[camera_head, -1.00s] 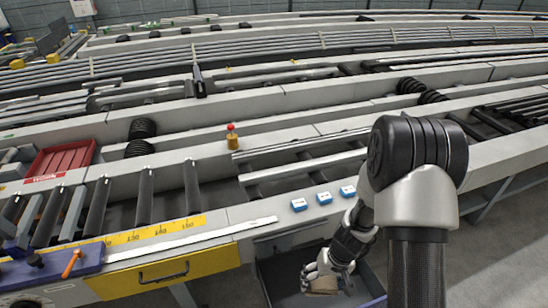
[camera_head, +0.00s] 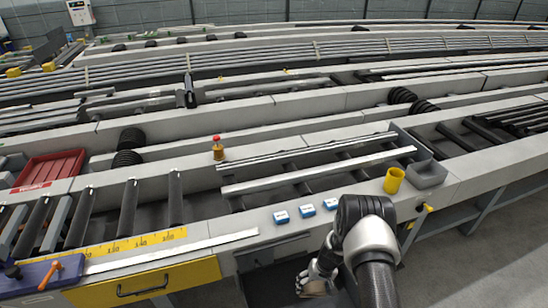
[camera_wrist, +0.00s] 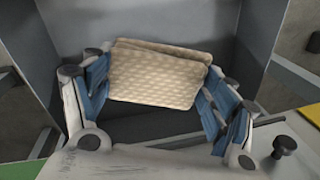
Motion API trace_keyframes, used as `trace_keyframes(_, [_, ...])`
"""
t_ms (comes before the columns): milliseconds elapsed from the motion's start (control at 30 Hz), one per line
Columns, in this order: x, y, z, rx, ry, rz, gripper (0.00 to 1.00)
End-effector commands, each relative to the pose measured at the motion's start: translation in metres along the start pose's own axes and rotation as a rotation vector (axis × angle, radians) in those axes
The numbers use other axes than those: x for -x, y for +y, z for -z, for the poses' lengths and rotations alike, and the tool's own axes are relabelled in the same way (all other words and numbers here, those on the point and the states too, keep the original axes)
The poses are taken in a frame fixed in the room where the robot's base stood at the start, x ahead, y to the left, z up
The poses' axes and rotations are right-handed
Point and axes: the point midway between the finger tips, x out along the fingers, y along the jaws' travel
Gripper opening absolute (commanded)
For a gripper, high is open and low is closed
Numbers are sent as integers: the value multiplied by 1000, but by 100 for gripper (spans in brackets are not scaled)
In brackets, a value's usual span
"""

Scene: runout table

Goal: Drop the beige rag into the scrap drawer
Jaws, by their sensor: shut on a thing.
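The beige rag (camera_wrist: 158,78) is a folded, quilted cloth held between the blue pads of my gripper (camera_wrist: 155,92) in the wrist view. My gripper (camera_head: 308,279) is shut on it. In the head view the rag (camera_head: 315,288) shows just below the fingers. The open grey drawer (camera_head: 262,284) lies under the table's front edge, and the gripper and rag are over or inside it. Grey drawer walls (camera_wrist: 250,45) surround the rag in the wrist view. I cannot tell how far the rag is above the drawer floor.
A yellow-fronted drawer (camera_head: 145,285) is to the left. Three blue-and-white blocks (camera_head: 307,211) sit on the front ledge. A yellow cup (camera_head: 393,181) and a grey bin (camera_head: 427,174) stand to the right. A red tray (camera_head: 50,168) is at left.

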Motion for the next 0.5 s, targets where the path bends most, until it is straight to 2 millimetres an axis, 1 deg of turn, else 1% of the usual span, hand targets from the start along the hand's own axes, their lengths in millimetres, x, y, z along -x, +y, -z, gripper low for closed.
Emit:
trace_keyframes(33, [-10, 2, 0, 0, -1, 0, 51])
trace_keyframes(200, [-29, 5, 0, -1, 0, 0, 51])
trace_keyframes(300, [-34, 6, 0, 0, 0, 0, 51])
trace_keyframes(500, [-34, 6, 0, 0, 1, 0, 51])
